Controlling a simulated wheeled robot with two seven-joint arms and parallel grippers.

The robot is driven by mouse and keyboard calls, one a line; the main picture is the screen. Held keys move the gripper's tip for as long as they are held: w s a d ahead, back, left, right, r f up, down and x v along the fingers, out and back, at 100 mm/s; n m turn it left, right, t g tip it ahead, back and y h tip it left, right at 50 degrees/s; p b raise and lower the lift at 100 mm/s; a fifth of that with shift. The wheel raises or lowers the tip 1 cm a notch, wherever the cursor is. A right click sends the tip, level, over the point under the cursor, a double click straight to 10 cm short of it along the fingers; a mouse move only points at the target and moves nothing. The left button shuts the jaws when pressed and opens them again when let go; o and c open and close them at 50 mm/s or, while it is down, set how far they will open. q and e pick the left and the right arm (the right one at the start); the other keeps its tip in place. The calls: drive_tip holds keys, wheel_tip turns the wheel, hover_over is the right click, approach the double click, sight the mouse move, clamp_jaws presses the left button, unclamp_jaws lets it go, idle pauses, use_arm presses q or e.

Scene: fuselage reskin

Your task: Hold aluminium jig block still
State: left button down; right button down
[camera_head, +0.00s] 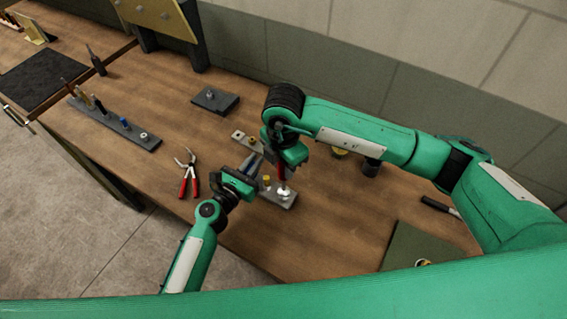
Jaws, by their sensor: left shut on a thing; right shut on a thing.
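The aluminium jig block (285,201) is a small grey block near the table's front edge, with a brass-coloured pin and a bright round part on top. My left gripper (257,171) reaches in from the lower left and is shut on the block's left end; the exact contact is partly hidden. My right gripper (282,166) comes down over the block from the upper right. It is shut on a red-handled tool (281,174), held upright with its lower end at the bright part. I cannot tell whether the tool touches it.
Red-handled pliers (188,174) lie open to the left. A grey rack (122,128) with several tools stands further left. A small plate (243,140) and a dark block (215,99) lie behind. A dark green mat (410,245) lies at the right. Bare table lies between the rack and pliers.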

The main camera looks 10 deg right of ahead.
drive_tip(key=shift+r, duration=0.15)
idle(0.5)
drive_tip(key=shift+r, duration=0.75)
drive_tip(key=n, duration=0.5)
drive_tip(key=shift+n, duration=0.4)
drive_tip(key=n, duration=0.5)
drive_tip(key=shift+d, duration=0.1)
drive_tip(key=n, duration=0.6)
drive_tip(key=shift+n, duration=0.4)
drive_tip(key=n, duration=0.6)
